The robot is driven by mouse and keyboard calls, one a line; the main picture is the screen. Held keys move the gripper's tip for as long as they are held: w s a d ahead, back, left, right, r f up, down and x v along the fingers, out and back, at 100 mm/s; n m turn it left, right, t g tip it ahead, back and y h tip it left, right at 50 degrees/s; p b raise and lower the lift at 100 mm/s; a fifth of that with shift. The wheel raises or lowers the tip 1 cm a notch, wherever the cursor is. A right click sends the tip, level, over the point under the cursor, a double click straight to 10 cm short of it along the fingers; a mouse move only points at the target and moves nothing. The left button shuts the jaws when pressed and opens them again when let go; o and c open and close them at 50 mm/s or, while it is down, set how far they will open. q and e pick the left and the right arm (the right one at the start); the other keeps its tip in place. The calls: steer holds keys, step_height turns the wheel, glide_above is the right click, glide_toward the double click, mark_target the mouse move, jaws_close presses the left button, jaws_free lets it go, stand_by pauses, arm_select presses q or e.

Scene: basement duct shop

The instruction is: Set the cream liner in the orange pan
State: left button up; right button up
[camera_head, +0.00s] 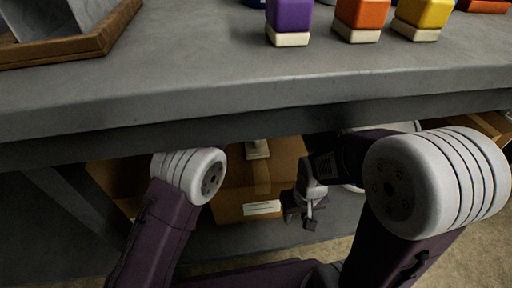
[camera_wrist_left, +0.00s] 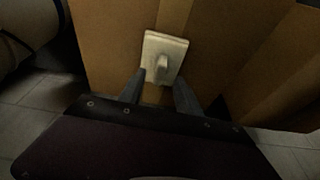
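A cream plate with a raised knob (camera_wrist_left: 163,55), which may be the liner, shows in front of brown cardboard in the left wrist view. My left gripper (camera_wrist_left: 160,92) has its two fingers apart just short of it, with no visible contact. In the head view a small cream piece (camera_head: 258,149) shows at the cardboard box under the table edge; my left gripper is hidden there. An orange object (camera_head: 485,5), perhaps the pan, is cut off at the top right of the table. My right gripper (camera_head: 301,217) hangs below the table edge, fingers apart and empty.
The grey table (camera_head: 230,85) has a thick front edge above both arms. Purple (camera_head: 289,14), orange (camera_head: 362,13) and yellow (camera_head: 424,12) blocks with cream bases stand on it. A wooden tray (camera_head: 85,45) is at the left. A cardboard box (camera_head: 235,196) sits below.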

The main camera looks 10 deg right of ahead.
mark_target(256, 136)
arm_select(q)
steer(key=b+x, duration=0.2)
steer(key=x, duration=0.2)
steer(key=shift+f, duration=0.25)
steer(key=shift+r, duration=0.2)
steer(key=shift+c, duration=0.3)
jaws_close()
arm_select(e)
step_height(256, 136, down, 3)
steer(key=shift+r, duration=0.1)
arm_select(q)
steer(key=shift+r, duration=0.1)
arm_select(e)
steer(key=shift+r, duration=0.1)
